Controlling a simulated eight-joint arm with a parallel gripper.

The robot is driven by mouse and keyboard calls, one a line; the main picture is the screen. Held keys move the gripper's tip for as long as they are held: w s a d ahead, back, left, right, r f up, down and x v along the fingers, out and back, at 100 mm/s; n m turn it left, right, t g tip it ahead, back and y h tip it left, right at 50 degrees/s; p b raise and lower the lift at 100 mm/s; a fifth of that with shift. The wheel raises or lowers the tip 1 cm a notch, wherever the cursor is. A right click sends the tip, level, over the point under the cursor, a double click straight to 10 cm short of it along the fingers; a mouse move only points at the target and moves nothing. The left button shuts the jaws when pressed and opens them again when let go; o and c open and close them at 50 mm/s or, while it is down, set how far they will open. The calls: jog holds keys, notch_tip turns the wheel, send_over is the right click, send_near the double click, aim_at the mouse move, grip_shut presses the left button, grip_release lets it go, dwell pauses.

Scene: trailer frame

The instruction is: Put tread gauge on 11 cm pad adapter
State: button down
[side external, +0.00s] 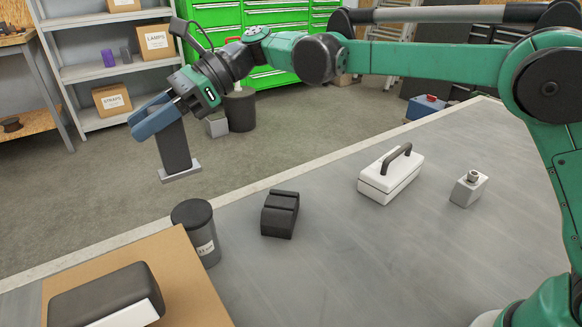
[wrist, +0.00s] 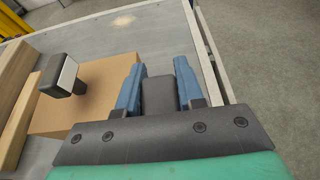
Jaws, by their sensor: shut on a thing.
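My gripper (side external: 142,122) is shut on the tread gauge (side external: 175,150), a dark upright body with a flat pale plate at its lower end. It hangs upright in the air, up and left of the pad adapter in the side view, with floor behind it. In the wrist view the gauge (wrist: 158,97) shows as a dark block between my blue fingers (wrist: 158,85). The 11 cm pad adapter (side external: 194,215) is a dark upright cylinder with a white label reading "11". It stands on the table by the cardboard, its top bare. I cannot make it out in the wrist view.
A cardboard box (side external: 190,285) bears a black-and-white block (side external: 105,295). On the grey table (side external: 310,270) are a grooved black block (side external: 280,214), a white case with a handle (side external: 390,178) and a small grey block with a nut (side external: 468,190). Bare table lies between them.

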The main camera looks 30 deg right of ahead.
aim_at(166, 172)
notch_tip(166, 172, down, 7)
jog(key=shift+r, duration=0.1)
dwell(0.4)
jog(key=c, duration=0.5)
grip_release()
jog(key=shift+c, duration=0.2)
jog(key=shift+d+r, duration=0.1)
jog(key=shift+d, duration=0.2)
jog(key=v, duration=1.1)
jog(key=s+d+f+n+t+h, duration=0.3)
jog(key=s+d+f+n+h, duration=0.1)
jog(key=s+d+n+h, duration=0.2)
jog(key=s+d+f+n+t+h, duration=0.4)
jog(key=s+d+n+h, duration=0.3)
jog(key=n, duration=0.5)
jog(key=s+d, duration=0.2)
jog(key=d, duration=0.1)
jog(key=shift+s, duration=0.2)
